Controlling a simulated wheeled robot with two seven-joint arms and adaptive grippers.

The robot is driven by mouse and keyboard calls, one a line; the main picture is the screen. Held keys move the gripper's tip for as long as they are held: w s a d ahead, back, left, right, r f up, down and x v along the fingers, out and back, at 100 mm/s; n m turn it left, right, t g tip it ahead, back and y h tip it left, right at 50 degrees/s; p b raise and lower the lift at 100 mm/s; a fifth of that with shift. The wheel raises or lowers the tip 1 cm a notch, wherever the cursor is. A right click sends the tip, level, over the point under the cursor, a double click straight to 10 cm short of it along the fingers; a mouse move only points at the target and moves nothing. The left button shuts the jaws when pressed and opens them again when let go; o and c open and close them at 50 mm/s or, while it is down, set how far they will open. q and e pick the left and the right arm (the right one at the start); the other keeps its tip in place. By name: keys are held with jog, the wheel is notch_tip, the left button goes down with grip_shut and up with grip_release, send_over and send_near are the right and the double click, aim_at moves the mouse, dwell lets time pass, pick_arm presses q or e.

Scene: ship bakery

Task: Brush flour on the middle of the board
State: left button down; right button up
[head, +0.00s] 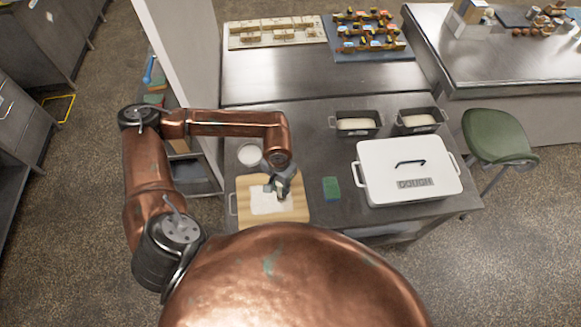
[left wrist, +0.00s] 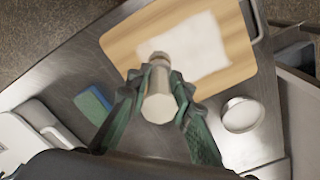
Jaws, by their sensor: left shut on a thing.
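The wooden board (head: 300,190) lies on the steel table at the near left. A white, roughly square patch of flour (head: 262,201) covers its middle, and it also shows in the left wrist view (left wrist: 205,50). My left gripper (head: 283,184) is over the right part of this patch. In the left wrist view its fingers (left wrist: 160,92) are shut on a short pale cylindrical thing (left wrist: 160,108), which I take to be the brush. Its bristles are hidden, and I cannot tell whether it touches the board. My right gripper is not in view.
A round dish with white contents (head: 249,154) stands just behind the board. A green sponge (head: 331,189) lies to its right, beside the white lidded dough box (head: 385,160). Two dough tins (head: 357,131) stand behind. Bare table lies between sponge and tins.

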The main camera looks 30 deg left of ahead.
pick_arm(q)
notch_tip(320, 180, up, 2)
jog(key=shift+w+r+p, duration=0.1)
jog(key=shift+w+p, duration=0.05)
jog(key=shift+p, duration=0.15)
jog(key=shift+r, duration=0.1)
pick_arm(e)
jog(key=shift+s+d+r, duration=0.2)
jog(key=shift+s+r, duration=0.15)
